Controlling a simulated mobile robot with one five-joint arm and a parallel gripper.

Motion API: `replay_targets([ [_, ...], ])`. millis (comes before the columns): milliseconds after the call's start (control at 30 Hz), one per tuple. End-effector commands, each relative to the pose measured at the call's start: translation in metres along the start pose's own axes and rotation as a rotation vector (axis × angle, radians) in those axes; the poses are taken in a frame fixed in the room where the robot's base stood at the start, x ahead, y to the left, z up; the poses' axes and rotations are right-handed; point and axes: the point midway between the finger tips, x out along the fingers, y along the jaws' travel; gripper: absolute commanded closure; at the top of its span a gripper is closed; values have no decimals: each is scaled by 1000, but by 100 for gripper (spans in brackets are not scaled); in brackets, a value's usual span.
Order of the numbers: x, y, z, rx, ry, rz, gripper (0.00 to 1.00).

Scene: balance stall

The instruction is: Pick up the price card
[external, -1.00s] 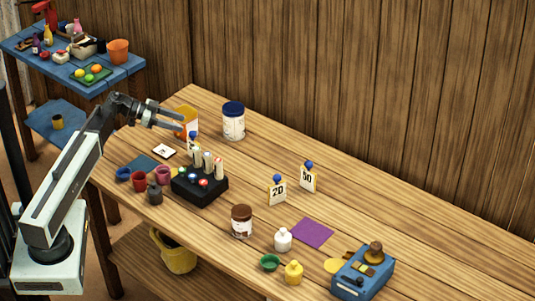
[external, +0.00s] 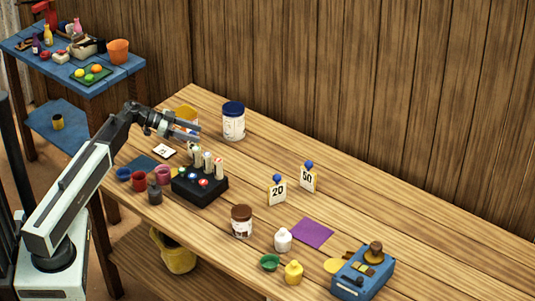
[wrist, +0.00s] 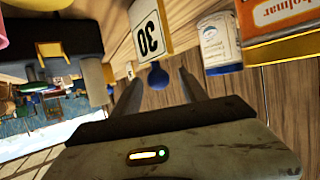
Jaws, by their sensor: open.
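A white price card marked 30 with a yellow edge (wrist: 149,30) and a blue ball (wrist: 158,76) shows in the wrist view, the ball lying between my fingers. My gripper (wrist: 160,78) is open, with a finger on each side of the ball and a gap to each. In the external view my gripper (external: 197,130) is above the back-left of the wooden table and mostly hides this card. Two more price cards stand to the right: one marked 20 (external: 278,193) and one that looks like 50 (external: 308,179).
A black block with upright tubes (external: 200,186) stands just in front of my gripper. A white jar with a blue lid (external: 233,122) and an orange box (wrist: 275,18) are close by. Small pots (external: 138,181) stand at the left. The table's back right is clear.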

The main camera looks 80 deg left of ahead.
Motion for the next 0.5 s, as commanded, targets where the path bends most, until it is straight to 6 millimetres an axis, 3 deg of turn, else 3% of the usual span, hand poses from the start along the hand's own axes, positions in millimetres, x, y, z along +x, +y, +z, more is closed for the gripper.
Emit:
replay_targets([
  [67, -1, 0, -1, 0, 0, 0, 50],
  [267, -1, 0, -1, 0, 0, 0, 100],
  [500, -1, 0, -1, 0, 0, 0, 100],
])
